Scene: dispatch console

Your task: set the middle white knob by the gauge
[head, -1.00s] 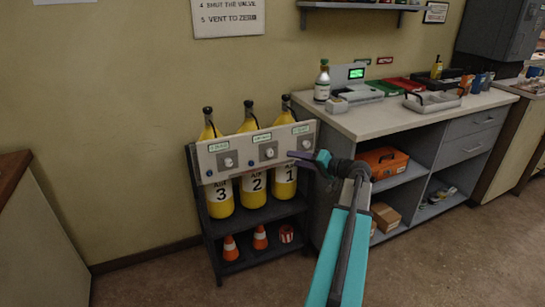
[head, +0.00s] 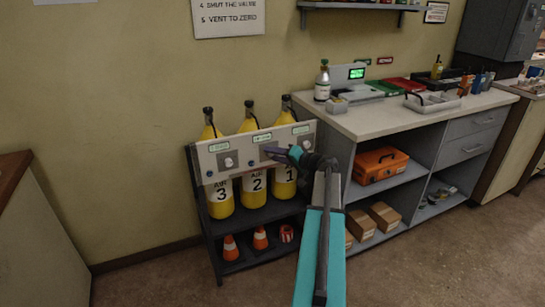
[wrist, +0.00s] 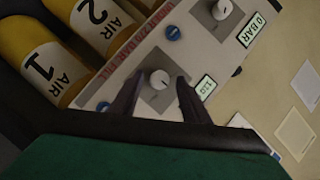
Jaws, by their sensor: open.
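The grey panel (head: 240,165) carries a row of white knobs, each under a small lit gauge. My gripper (head: 269,151) is in front of the panel's middle in the head view and hides the middle knob there. In the wrist view the middle white knob (wrist: 159,79) sits on a grey plate between the fingertips of my open gripper (wrist: 158,82). Gaps show on both sides; the exact depth is unclear. Its gauge (wrist: 206,87) seems to read 110. The left knob (head: 229,162) also shows in the wrist view (wrist: 221,10), by a gauge (wrist: 251,29) reading 0 BAR.
Yellow air bottles (head: 253,184) stand behind and below the panel on a dark rack (head: 257,216). A grey counter (head: 415,117) stands close on the right, with an orange case (head: 380,165) on a shelf.

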